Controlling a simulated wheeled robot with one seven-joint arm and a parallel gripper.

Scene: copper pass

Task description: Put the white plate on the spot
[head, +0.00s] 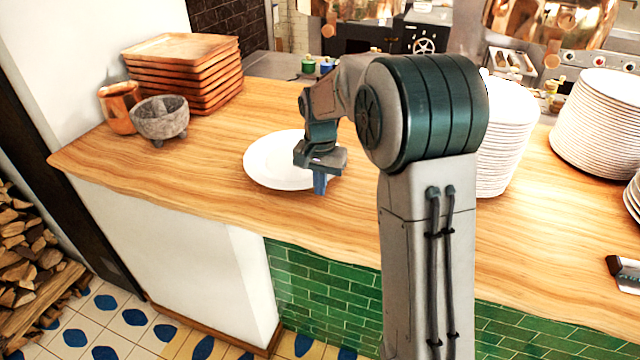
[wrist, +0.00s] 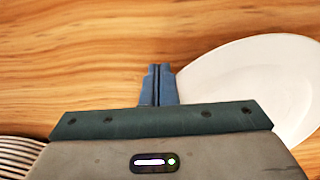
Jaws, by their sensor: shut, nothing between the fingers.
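A white plate (head: 270,162) lies flat on the wooden counter in the head view, partly hidden behind my gripper. It also shows at the right of the wrist view (wrist: 255,80). My gripper (head: 320,183) points down over the plate's right front part in the head view. In the wrist view my gripper's fingers (wrist: 158,85) are shut together with nothing between them, beside the plate's left edge. I cannot make out a marked spot on the counter.
The wooden counter (head: 190,180) is bare left of the plate. At its far left stand stacked wooden trays (head: 190,75), a copper mug (head: 119,108) and a stone bowl (head: 160,118). Stacks of white plates (head: 505,140) (head: 597,125) stand right of my arm. A bladed tool (head: 627,272) lies at the right edge.

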